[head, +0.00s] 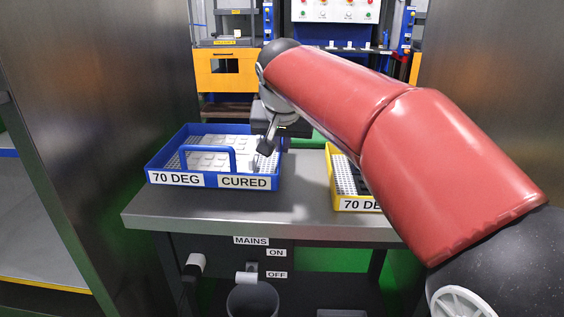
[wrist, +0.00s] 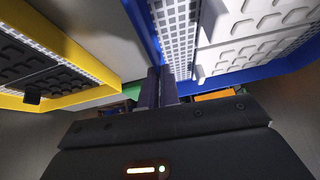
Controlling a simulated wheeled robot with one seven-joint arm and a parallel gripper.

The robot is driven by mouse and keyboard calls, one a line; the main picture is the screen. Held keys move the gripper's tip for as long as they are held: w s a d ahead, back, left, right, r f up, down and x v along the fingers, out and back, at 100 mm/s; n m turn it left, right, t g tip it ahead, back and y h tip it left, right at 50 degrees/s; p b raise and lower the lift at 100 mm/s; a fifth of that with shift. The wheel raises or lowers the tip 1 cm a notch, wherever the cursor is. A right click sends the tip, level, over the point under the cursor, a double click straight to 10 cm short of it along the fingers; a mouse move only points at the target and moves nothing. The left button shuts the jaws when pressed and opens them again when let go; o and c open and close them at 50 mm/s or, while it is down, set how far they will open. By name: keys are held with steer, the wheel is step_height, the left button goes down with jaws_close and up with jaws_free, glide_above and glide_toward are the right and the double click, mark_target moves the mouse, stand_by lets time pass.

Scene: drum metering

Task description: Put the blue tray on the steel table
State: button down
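The blue tray (head: 159,161), labelled "70 DEG" and "CURED", rests on a grey metal-topped bench (head: 200,208) in the head view. Pale studded pieces lie on its white grid. In the wrist view the tray's blue side wall (wrist: 143,31) runs to my fingertips. My gripper (head: 266,146) is at the tray's right side. In the wrist view my gripper (wrist: 160,80) has its two dark fingers close together at that wall, and they look shut on it. The exact contact is hard to see. I cannot tell whether this bench is the steel table.
A yellow tray (head: 350,204) with dark pieces stands on the bench to the right, apart from the blue one, partly behind my red arm. Tall steel panels (head: 100,90) flank the bench. A dark bin (head: 252,299) and a "MAINS" switch (head: 247,277) sit below its front edge.

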steer(key=shift+f+b, duration=0.3)
steer(key=shift+f, duration=1.5)
steer(key=shift+f, duration=0.15)
steer(key=c, duration=1.6)
jaws_free()
